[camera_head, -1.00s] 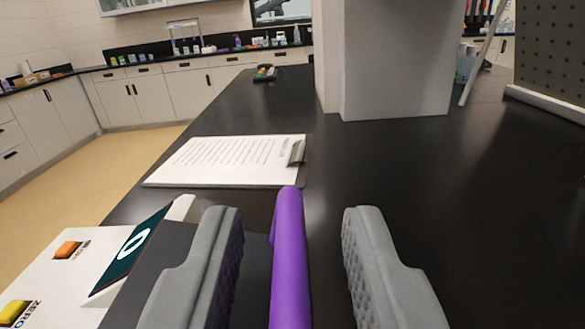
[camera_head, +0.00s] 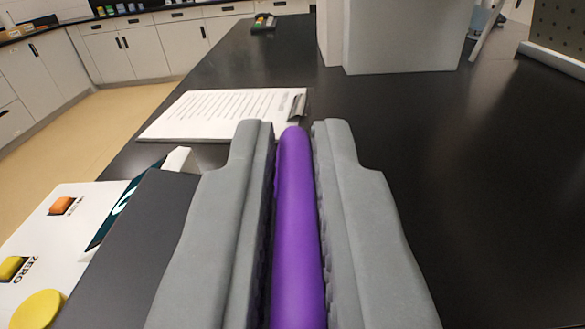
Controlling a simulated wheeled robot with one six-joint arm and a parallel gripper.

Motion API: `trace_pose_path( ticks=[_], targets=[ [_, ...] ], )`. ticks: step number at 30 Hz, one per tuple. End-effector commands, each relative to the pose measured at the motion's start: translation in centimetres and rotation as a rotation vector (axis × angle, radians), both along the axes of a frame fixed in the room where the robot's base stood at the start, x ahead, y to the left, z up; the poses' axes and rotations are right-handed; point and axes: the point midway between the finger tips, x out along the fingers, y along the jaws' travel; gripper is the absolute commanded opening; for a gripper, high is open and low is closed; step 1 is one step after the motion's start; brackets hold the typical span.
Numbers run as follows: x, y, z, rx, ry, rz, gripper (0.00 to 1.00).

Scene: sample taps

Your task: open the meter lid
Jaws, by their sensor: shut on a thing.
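A purple bar-shaped handle (camera_head: 297,230) runs lengthwise between the two grey fingers of my gripper (camera_head: 293,150). The fingers are shut on it from both sides. The meter (camera_head: 75,215) is a white body at the lower left, with an orange button (camera_head: 62,206), a yellow button (camera_head: 12,268) marked ZERO and a larger yellow round piece (camera_head: 38,310). Its dark display (camera_head: 112,220) is mostly covered by a dark grey panel (camera_head: 145,235) beside my left finger. Where the purple handle joins the meter is hidden by my fingers.
A clipboard with a printed sheet (camera_head: 220,112) lies on the black bench (camera_head: 450,180) just beyond my gripper. A pale block-shaped column (camera_head: 395,40) stands farther back. A pegboard (camera_head: 560,30) is at the far right. The bench on the right is clear.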

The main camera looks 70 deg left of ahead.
Motion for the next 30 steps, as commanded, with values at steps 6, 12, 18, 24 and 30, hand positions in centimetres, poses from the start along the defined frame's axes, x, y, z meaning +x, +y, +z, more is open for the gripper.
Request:
trace_pose_path(
  ticks=[6, 12, 18, 24, 30],
  targets=[
    [-1.0, 0.4, 0.8, -0.032, -0.079, 0.000, 0.00],
    [-2.7, 1.1, 1.6, -0.081, -0.202, 0.000, 0.00],
    [-4.3, 1.7, 2.1, -0.131, -0.325, 0.000, 0.00],
    [-5.5, 2.3, 2.3, -0.142, -0.349, 0.000, 0.00],
    [-6.1, 2.5, 2.4, -0.142, -0.347, 0.000, 0.00]
  ],
)
